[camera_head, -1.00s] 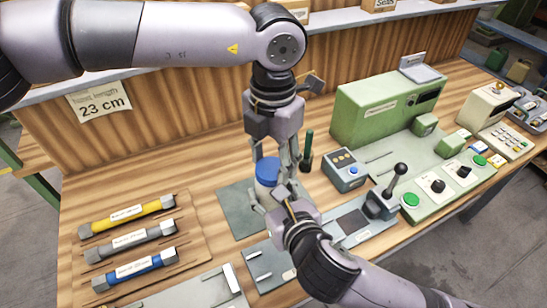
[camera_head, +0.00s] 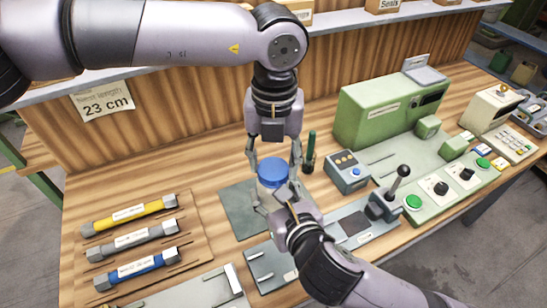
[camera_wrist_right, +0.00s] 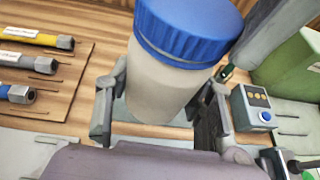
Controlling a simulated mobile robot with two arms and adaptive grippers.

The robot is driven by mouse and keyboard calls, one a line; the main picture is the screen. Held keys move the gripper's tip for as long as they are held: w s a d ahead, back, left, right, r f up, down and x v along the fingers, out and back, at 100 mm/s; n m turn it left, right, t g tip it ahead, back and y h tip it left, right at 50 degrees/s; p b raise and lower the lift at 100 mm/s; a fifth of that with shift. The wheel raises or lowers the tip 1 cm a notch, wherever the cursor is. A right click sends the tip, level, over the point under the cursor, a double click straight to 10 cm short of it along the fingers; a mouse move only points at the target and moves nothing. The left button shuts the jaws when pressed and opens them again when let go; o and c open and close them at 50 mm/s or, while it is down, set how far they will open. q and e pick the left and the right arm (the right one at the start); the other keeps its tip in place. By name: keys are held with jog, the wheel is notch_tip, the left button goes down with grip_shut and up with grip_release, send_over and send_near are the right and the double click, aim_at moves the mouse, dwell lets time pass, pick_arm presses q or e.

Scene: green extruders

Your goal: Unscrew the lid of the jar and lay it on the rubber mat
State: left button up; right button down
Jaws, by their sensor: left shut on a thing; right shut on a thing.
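The jar (camera_head: 268,189) is pale with a ribbed blue lid (camera_head: 272,174) on top; both show large in the right wrist view, jar (camera_wrist_right: 160,88) and lid (camera_wrist_right: 190,28). My left gripper (camera_head: 273,165) comes down from above, its fingers on either side of the lid, shut on it. My right gripper (camera_head: 272,200) is shut on the jar body from the front; its fingers flank the body in the right wrist view (camera_wrist_right: 162,105). The dark green rubber mat (camera_head: 238,210) lies on the bench, partly hidden behind the jar and right gripper.
A rack (camera_head: 195,215) with yellow, grey and blue tubes lies left. A dark green upright tool (camera_head: 309,150) stands close to the right of the left gripper. A grey button box (camera_head: 347,172), a lever unit (camera_head: 385,205) and a green machine (camera_head: 385,105) stand right.

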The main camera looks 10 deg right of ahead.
pick_arm(q)
jog(key=shift+w+a+r, duration=0.1)
jog(key=shift+w, duration=0.05)
pick_arm(e)
jog(key=shift+r, duration=0.1)
pick_arm(q)
jog(key=shift+r, duration=1.05)
